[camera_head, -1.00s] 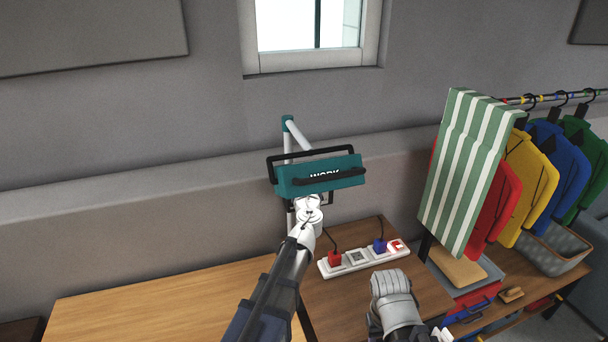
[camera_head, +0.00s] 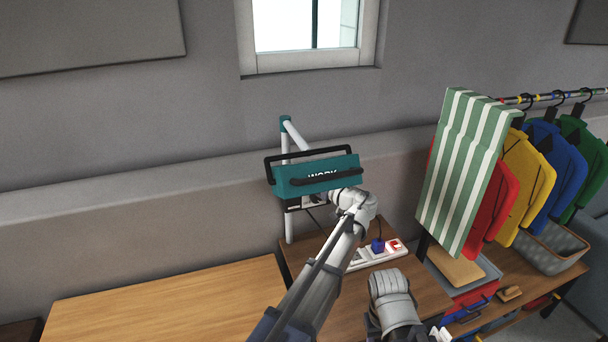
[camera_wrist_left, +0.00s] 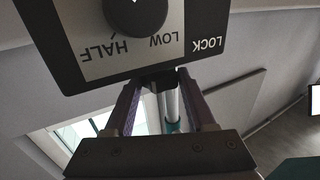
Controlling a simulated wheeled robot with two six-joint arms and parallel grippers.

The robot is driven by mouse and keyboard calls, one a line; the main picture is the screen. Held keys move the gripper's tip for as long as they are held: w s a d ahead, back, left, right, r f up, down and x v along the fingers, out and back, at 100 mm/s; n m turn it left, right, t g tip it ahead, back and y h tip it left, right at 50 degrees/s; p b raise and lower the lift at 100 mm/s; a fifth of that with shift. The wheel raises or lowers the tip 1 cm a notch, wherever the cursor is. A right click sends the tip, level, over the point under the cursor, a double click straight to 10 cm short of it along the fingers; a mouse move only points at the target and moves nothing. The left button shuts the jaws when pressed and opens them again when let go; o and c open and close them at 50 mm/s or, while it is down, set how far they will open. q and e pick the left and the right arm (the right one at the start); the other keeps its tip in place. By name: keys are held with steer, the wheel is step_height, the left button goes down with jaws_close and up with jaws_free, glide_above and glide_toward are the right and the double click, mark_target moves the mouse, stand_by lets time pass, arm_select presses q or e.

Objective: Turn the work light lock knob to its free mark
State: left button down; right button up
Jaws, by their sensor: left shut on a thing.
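The teal work light (camera_head: 316,176) hangs on a white pole stand (camera_head: 287,160) by the wall. Below its housing is a dark control panel (camera_head: 293,204), partly hidden by my left arm. The left wrist view shows this panel (camera_wrist_left: 72,78) upside down, with a round black knob (camera_wrist_left: 137,12) beside the words HALF, LOW and LOCK. My left gripper (camera_head: 326,196) is at the lamp's underside. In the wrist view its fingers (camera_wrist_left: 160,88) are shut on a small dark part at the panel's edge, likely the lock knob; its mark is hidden. The right gripper's fingers do not show.
A white power strip (camera_head: 378,256) with plugs lies on the brown table (camera_head: 424,288), close to my left forearm. A striped cloth (camera_head: 463,175) and coloured jackets hang at the right. The lighter tabletop (camera_head: 170,300) is clear.

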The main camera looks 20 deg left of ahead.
arm_select(q)
steer(key=n+g+y, duration=0.1)
steer(key=n+g, duration=0.1)
steer(key=g, duration=0.2)
steer(key=w+n+g+y, duration=0.1)
steer(key=n+g, duration=0.2)
steer(key=g, duration=0.1)
steer(key=shift+w+d+y, duration=0.2)
steer(key=shift+y, duration=0.1)
steer(key=shift+a+n+g, duration=0.1)
steer(key=shift+n+g, duration=1.5)
steer(key=shift+g, duration=0.6)
steer(key=shift+s+g, duration=0.1)
steer(key=shift+g, duration=0.2)
steer(key=shift+c, duration=1.1)
jaws_free()
